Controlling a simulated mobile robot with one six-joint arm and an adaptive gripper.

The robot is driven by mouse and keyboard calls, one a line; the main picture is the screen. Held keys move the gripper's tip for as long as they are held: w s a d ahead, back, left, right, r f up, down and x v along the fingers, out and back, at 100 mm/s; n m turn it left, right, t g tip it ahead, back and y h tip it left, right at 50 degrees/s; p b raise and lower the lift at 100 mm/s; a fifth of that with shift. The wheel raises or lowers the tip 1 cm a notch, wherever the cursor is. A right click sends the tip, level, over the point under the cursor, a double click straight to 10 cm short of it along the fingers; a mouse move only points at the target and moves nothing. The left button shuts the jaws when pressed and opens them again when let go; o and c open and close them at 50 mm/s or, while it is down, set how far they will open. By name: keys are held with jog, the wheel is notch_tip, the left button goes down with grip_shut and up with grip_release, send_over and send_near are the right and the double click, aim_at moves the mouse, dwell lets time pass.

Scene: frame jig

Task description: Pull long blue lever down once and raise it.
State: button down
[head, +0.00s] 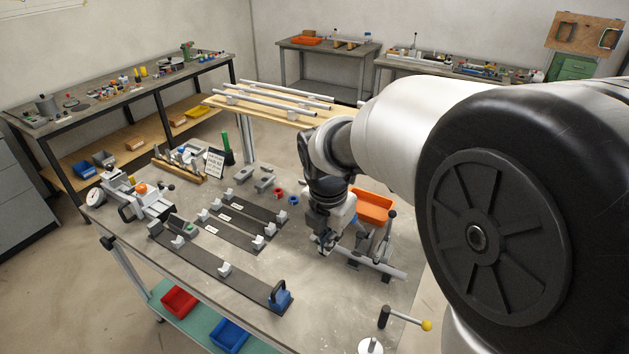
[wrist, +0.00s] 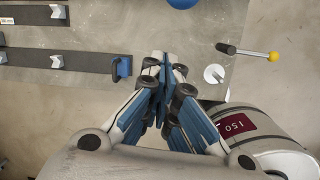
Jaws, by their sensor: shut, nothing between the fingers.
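A lever with a dark round knob (head: 391,213) stands upright on the clamp fixture at the table's right side in the head view. A large blue ball (wrist: 182,3) is cut off by the top edge of the wrist view; I cannot tell for certain that it is that lever's knob. My gripper (head: 326,246) hangs left of the lever, above the near end of the fixture. In the wrist view my gripper (wrist: 163,56) has its fingertips together, with nothing between them, apart from the blue ball. Most of the lever's shaft is hidden or unclear.
A pale tube (head: 385,268) lies across the fixture. An orange bin (head: 373,207) stands behind it. A black handle with a yellow ball (head: 426,325) is at the front right. A blue end stop (head: 281,297) sits on the long dark strip (head: 205,266). Bare table lies between strip and fixture.

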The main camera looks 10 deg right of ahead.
jog(key=shift+w+d+r, duration=0.2)
jog(key=shift+w+d, duration=1.1)
jog(key=shift+w, duration=0.05)
